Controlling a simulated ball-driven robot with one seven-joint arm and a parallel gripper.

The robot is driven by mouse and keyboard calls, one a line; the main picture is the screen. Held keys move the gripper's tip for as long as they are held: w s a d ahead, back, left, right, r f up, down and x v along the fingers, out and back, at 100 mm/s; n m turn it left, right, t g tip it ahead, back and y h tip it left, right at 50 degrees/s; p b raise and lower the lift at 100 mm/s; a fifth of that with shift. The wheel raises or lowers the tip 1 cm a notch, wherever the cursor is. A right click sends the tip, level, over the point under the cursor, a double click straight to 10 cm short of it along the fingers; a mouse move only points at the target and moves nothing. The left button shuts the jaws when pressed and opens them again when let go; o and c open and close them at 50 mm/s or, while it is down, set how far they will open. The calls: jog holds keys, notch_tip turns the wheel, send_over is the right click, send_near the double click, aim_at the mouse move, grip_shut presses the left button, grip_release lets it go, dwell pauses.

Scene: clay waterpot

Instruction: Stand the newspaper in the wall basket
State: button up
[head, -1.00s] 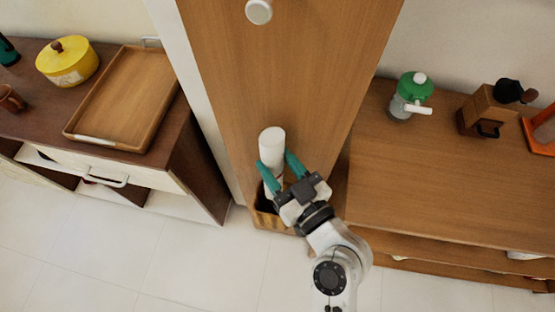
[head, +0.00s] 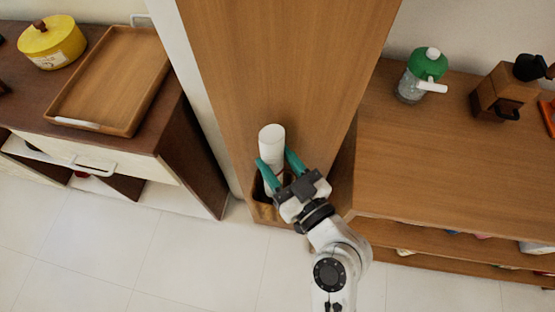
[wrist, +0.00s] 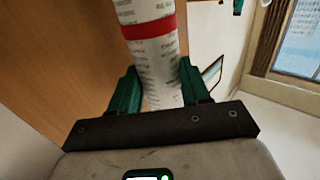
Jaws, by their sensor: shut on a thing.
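The newspaper is a white printed roll with a red band in the wrist view (wrist: 150,50); its pale top end shows in the head view (head: 272,143). My gripper (head: 281,172) is shut on it, with a green finger on each side, and holds it roughly upright. The wall basket (head: 262,209) is a brown open box low against the wooden panel, below and partly behind my gripper.
A wooden panel (head: 285,70) rises behind the basket. A low cabinet with a wooden tray (head: 112,80) and yellow pot (head: 52,43) stands left. A wooden counter (head: 450,160) with a green-topped jar (head: 420,75) stands right. Pale floor (head: 200,265) lies open in front.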

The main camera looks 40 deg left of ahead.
aim_at(278, 177)
jog(key=shift+f+b, duration=3.35)
jog(key=shift+b, duration=0.15)
jog(key=o, duration=1.2)
jog(key=shift+o, duration=0.2)
jog(key=b+v, duration=0.2)
jog(key=v, duration=0.9)
